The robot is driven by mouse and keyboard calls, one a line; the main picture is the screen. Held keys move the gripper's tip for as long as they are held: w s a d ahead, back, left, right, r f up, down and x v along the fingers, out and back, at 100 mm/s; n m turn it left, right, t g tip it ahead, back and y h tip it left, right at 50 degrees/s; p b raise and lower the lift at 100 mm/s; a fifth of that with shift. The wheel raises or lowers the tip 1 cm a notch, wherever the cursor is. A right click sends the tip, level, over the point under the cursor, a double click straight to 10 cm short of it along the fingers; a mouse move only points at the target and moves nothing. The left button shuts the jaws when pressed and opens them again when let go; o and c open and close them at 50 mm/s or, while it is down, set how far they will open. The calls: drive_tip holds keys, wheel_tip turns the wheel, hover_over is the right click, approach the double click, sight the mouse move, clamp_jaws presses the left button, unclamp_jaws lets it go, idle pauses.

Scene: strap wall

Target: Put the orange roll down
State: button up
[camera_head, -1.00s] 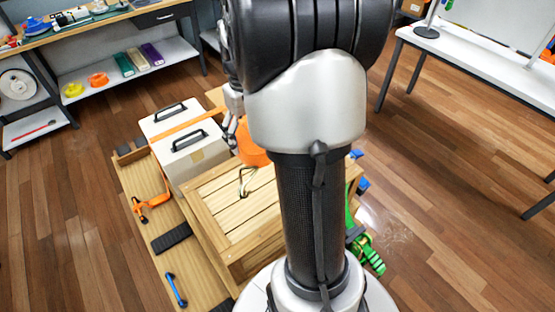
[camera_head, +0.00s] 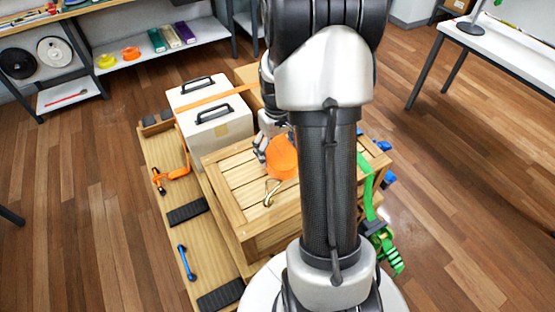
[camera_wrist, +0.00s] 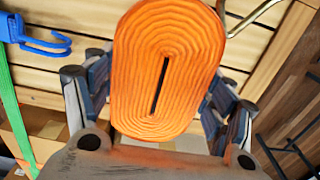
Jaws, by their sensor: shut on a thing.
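The orange roll (camera_wrist: 168,68) is a flat, oval coil of strap with a dark slot in its middle. It fills the centre of the wrist view, and in the head view the orange roll (camera_head: 283,157) shows above the wooden crate, partly behind my arm. My gripper (camera_wrist: 160,120) is shut on it, with jointed fingers on both sides; in the head view my gripper (camera_head: 262,150) shows at the roll's left. The wooden crate (camera_head: 245,190) has a slatted top. Whether the roll touches the slats cannot be told.
White cases (camera_head: 212,118) with black handles and an orange strap stand behind the crate. A brass hook (camera_head: 270,193) lies on the crate top. A green strap (camera_head: 368,190) and blue hook (camera_wrist: 40,38) are at the crate's right side. A shelf (camera_head: 140,60) stands back left.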

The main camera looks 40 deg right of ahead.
sight(277, 150)
drive_tip(key=shift+f+b, duration=0.5)
drive_tip(key=shift+f, duration=1.4)
drive_tip(key=o, duration=1.5)
drive_tip(key=shift+f, duration=0.1)
drive_tip(key=shift+c, duration=0.2)
wheel_tip(277, 150, up, 12)
drive_tip(key=p, duration=0.3)
drive_tip(key=s+a+r+n+t, duration=0.15)
drive_tip(key=s+a+r, duration=0.25)
drive_tip(key=a+r, duration=0.4)
drive_tip(key=s+a+r+n+t, duration=0.1)
drive_tip(key=s+a+r+t, duration=0.15)
drive_tip(key=a+r, duration=0.55)
drive_tip(key=s+a+f, duration=0.1)
drive_tip(key=s+a, duration=0.6)
drive_tip(key=s, duration=0.1)
drive_tip(key=shift+s+a+f+t, duration=0.15)
drive_tip(key=shift+a+f+t, duration=0.1)
drive_tip(key=shift+a+t, duration=0.05)
